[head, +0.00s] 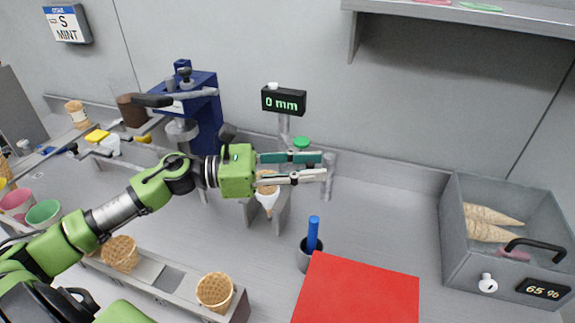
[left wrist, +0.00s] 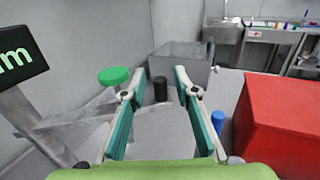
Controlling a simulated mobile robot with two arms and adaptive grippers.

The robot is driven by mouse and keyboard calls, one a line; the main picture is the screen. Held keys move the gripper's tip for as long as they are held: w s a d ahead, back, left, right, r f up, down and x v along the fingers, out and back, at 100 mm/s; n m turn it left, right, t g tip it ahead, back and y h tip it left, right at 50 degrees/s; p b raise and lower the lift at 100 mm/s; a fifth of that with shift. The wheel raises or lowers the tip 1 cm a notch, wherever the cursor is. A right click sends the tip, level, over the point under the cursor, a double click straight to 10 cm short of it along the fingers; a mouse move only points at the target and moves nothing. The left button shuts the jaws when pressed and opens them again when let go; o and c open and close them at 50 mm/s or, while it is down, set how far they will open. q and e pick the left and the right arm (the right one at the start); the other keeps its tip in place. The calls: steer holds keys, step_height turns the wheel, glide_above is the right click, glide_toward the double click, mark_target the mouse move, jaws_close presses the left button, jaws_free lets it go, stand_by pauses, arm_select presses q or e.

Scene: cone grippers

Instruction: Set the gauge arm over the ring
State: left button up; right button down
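The gauge has a black display (head: 284,100) reading "0 mm" on a grey post, and a green knob (head: 302,143) behind my left gripper. The left wrist view shows the knob (left wrist: 113,76) on a grey arm (left wrist: 75,120), left of my fingers. A cone with a white sleeve (head: 268,197) sits point down in a grey stand (head: 283,210) below my gripper. The ring around it is mostly hidden by my gripper. My left gripper (head: 322,166) is open, fingers pointing right; it also shows in the left wrist view (left wrist: 153,85), with nothing between the fingers. My right gripper is not in view.
A red block (head: 357,290) and a cup with a blue handle (head: 312,235) stand in front. A grey cone bin (head: 455,215) is at right. A blue press (head: 205,105) stands behind my arm. A rack with waffle cups (head: 215,290) is at front left.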

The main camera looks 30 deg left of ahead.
arm_select(q)
steer(key=v, duration=1.1)
steer(key=shift+s+a, duration=0.25)
steer(key=shift+a, duration=0.05)
